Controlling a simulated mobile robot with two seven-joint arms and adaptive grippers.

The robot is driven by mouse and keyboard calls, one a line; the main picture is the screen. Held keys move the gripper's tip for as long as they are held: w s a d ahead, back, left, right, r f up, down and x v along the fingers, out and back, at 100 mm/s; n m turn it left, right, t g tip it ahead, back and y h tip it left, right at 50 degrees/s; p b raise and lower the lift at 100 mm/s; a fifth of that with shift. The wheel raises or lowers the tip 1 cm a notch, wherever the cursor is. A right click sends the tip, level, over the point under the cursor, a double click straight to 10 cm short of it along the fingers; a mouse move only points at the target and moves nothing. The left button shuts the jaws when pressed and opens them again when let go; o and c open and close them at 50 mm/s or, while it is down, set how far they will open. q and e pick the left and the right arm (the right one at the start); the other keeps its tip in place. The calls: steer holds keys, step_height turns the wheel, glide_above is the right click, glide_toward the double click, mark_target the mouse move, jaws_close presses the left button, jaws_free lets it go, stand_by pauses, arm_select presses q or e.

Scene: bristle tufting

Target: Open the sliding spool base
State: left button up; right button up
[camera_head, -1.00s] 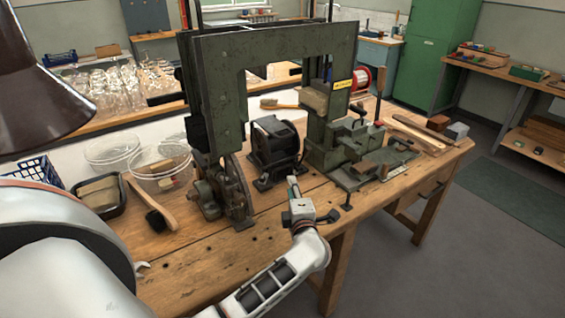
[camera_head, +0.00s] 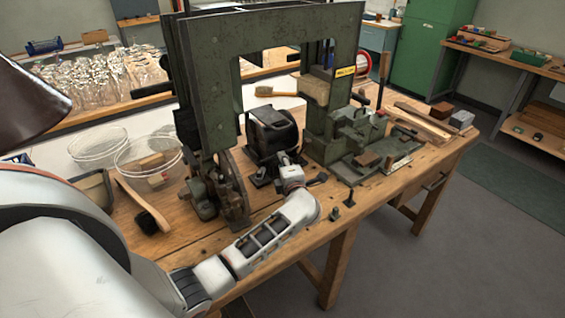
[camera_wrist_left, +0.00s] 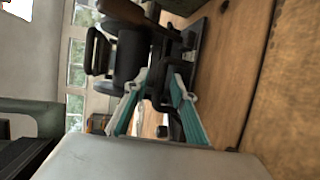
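A black spool unit (camera_head: 272,132) stands on a dark base on the bench, inside the green machine frame (camera_head: 215,90). I take it for the spool base; whether it is slid open I cannot tell. My left gripper (camera_head: 287,158) is at its front right side, with its fingertips largely hidden in the head view. In the left wrist view the teal fingers of my left gripper (camera_wrist_left: 158,82) stand apart, with dark parts of the black unit (camera_wrist_left: 128,62) beyond and between them. Contact cannot be made out. My right gripper is not in view.
Wooden strips (camera_head: 422,122) lie at the right end.

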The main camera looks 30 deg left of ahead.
arm_select(q)
steer(key=shift+w+a+f, duration=0.15)
steer(key=shift+w+a, duration=0.25)
steer(key=shift+a, duration=0.05)
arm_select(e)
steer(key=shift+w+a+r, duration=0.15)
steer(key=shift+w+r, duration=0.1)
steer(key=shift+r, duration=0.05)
arm_select(q)
jaws_close()
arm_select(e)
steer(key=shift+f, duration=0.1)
